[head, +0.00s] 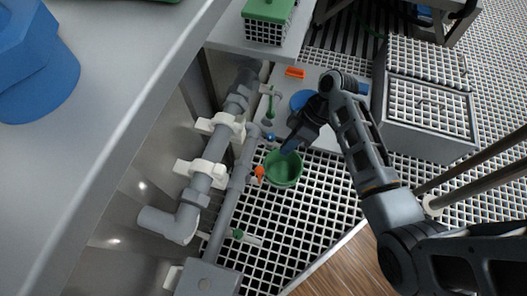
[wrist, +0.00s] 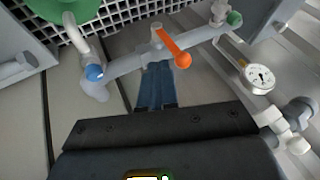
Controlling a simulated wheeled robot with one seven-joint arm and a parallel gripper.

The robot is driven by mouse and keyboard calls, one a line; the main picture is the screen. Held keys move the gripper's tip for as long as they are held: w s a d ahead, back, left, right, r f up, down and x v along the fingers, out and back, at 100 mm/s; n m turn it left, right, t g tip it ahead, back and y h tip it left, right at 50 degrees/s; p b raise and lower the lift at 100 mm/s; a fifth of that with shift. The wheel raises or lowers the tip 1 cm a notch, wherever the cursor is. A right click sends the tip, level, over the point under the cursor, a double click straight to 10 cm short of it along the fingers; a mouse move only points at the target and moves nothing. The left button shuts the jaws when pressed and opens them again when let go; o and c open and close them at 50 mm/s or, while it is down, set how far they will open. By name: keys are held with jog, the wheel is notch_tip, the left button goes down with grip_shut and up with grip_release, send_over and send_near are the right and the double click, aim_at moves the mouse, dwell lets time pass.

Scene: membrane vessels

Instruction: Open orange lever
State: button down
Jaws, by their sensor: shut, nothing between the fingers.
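The orange lever (head: 259,172) sits on a grey pipe beside the green bucket in the head view. In the wrist view the orange lever (wrist: 171,44) lies slantwise across a thin grey pipe, with a round knob at its lower end. My gripper (head: 287,149) is up and to the right of the lever in the head view. In the wrist view my gripper's blue fingers (wrist: 158,68) are together and empty, with their tips just below the lever in the picture. I cannot tell whether they touch it.
A blue-ended valve (wrist: 94,73) is left of the fingers, and a pressure gauge (wrist: 259,77) is to the right. The green bucket (head: 284,168) stands on the white grating. Thick grey pipes with white clamps (head: 201,172) run along the left.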

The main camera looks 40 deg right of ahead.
aim_at(260, 177)
jog(key=w+a+b+x, duration=0.1)
jog(key=b+x, duration=0.2)
jog(key=x, duration=0.5)
jog(key=shift+a+r+n+y, duration=0.15)
jog(key=shift+n+y, duration=0.15)
jog(key=shift+w+a, duration=0.1)
jog(key=shift+w, duration=0.05)
jog(key=shift+a+r, duration=0.1)
jog(key=shift+a, duration=0.05)
dwell(0.3)
